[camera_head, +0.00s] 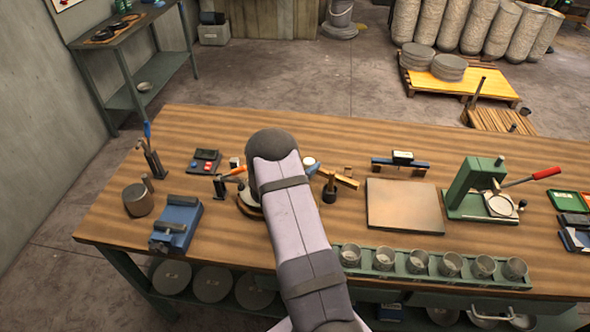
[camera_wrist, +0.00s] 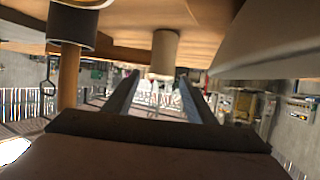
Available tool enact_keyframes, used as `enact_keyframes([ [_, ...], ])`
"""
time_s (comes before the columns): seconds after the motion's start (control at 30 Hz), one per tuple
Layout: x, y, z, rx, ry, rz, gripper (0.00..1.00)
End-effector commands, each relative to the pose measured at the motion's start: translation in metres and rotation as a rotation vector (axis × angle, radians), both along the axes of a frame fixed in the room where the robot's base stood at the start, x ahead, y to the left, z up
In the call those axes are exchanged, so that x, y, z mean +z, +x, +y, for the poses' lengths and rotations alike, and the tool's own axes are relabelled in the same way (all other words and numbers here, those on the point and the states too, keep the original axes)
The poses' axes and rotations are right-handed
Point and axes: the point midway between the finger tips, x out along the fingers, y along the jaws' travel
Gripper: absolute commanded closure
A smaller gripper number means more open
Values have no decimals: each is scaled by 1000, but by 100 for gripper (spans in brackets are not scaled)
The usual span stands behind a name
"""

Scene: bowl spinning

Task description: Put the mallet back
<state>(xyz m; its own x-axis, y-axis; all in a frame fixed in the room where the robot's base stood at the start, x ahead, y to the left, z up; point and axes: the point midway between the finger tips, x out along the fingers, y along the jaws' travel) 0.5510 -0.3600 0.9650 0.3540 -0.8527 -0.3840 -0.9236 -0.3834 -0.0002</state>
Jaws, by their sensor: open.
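A small mallet-like piece with an upright wooden handle (camera_head: 330,178) and a dark, round lower end stands on the bench right of my arm. In the wrist view, which looks upside down, a wooden shaft (camera_wrist: 68,80) with a dark collar shows at the left, outside my fingers. My gripper (camera_wrist: 158,92) is open, its two dark fingers apart. A pale cylinder (camera_wrist: 165,55) appears between and beyond the fingers; I cannot tell whether it is part of the mallet or whether anything touches it. In the head view my arm hides the gripper.
A flat board (camera_head: 405,205), a green press (camera_head: 480,188) and a rack of metal cups (camera_head: 430,268) lie to the right. A blue vise (camera_head: 177,222) is left. Bare bench (camera_head: 130,240) shows at the far left.

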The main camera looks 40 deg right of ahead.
Motion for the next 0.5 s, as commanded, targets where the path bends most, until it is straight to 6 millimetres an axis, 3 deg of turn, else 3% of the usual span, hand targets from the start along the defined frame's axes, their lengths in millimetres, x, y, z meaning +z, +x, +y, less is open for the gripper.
enact_keyframes([
  [0.5,28,-26,69,5,0,-2,49],
])
